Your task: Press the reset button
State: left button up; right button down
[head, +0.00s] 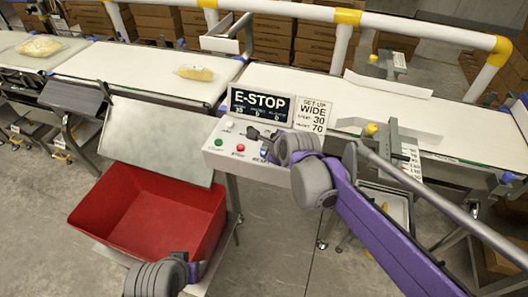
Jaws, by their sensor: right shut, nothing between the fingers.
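The control box (222,152) has a white, sloped top face with a green button (219,142), a red button (240,148) and a blue button (264,152) in a row. The lettering by the blue button is partly covered by my right arm. My right gripper (254,133) is shut and empty, over the upper part of the panel, just above the blue button in the picture. I cannot tell whether it touches the panel.
A display (258,105) reading E-STOP stands behind the box, beside a SET-UP sign (311,115). A red bin (150,210) stands at lower left. Bagged yellow items lie on the white belts (130,70). A white and yellow guard rail runs behind.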

pick_arm(q)
jog(key=shift+f+b, duration=0.3)
pick_arm(e)
jog(key=shift+f, duration=0.5)
pick_arm(q)
jog(key=shift+r, duration=0.1)
pick_arm(e)
jog(key=shift+r, duration=0.1)
dwell(0.4)
pick_arm(q)
jog(key=shift+r+p, duration=0.75)
jog(key=shift+p, duration=0.05)
pick_arm(e)
jog(key=shift+r, duration=0.8)
pick_arm(q)
jog(key=shift+w+r+p, duration=0.2)
jog(key=shift+r+p, duration=0.8)
jog(key=shift+r, duration=0.05)
jog(key=shift+w+r+p, duration=0.2)
jog(key=shift+r+p, duration=0.75)
jog(key=shift+r, duration=0.05)
pick_arm(e)
jog(key=shift+r, duration=2.55)
